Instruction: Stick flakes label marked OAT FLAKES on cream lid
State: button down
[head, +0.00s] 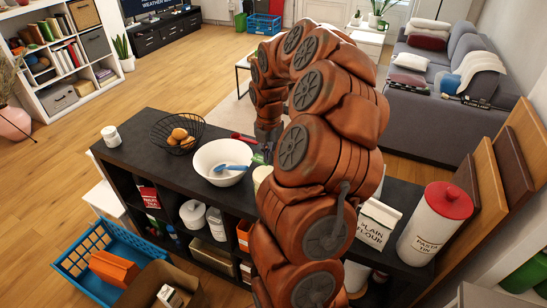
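My arm fills the middle of the head view and reaches over the dark shelf top. Its dark end, my gripper (267,142), points down behind the white bowl, too small and covered to show its fingers. A cream round thing (261,173), perhaps the cream lid, shows beside the bowl, partly hidden by my arm. A small green patch (258,158) shows just below my gripper; I cannot tell what it is or whether it is held. I can make out no label reading OAT FLAKES.
The dark shelf (150,155) bears a white bowl (222,160) with a blue utensil, a wire basket (178,131), a white jar (111,136), a flour bag (376,224) and a red-lidded pasta tin (434,222). Boards lean at right. A blue crate (75,262) stands at lower left.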

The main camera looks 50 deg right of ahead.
jog(key=shift+s+d+n, duration=0.4)
jog(key=shift+s, duration=0.05)
jog(key=shift+f, duration=0.15)
jog(key=shift+f+b, duration=1.25)
jog(key=shift+f, duration=1.25)
jog(key=shift+f, duration=0.45)
jog(key=c, duration=1.2)
grip_release()
jog(key=shift+c, duration=0.2)
notch_tip(320, 180, up, 12)
